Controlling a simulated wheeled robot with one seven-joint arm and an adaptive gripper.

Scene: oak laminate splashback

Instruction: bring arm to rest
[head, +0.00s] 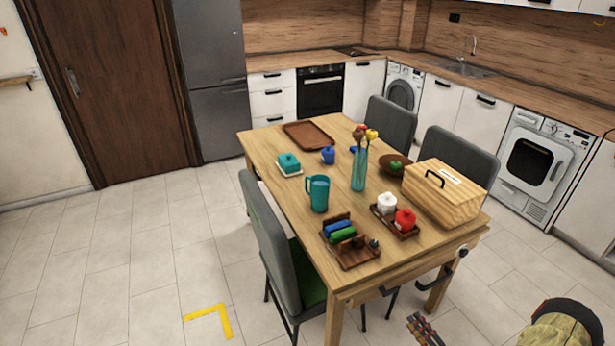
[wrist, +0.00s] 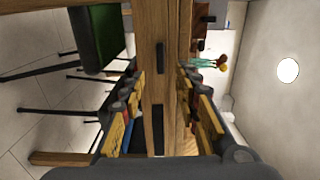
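My gripper (wrist: 160,78) is open, its two fingers with yellow and grey parts spread apart in the wrist view. Nothing is held between them. The wooden edge of the table (wrist: 152,25) with dark handles shows beyond and between the fingers, and I cannot tell the exact gap. In the head view part of my gripper (head: 425,330) shows at the bottom edge, in front of the near right side of the table (head: 280,190). The rest of it is cut off by the frame.
The table bears a wooden bread box (head: 445,195), a teal mug (head: 318,194), a flower vase (head: 359,170), a brown tray (head: 307,135) and small items. Grey chairs (head: 275,245) stand around it. Floor at the left is clear, with a yellow corner mark (head: 212,312).

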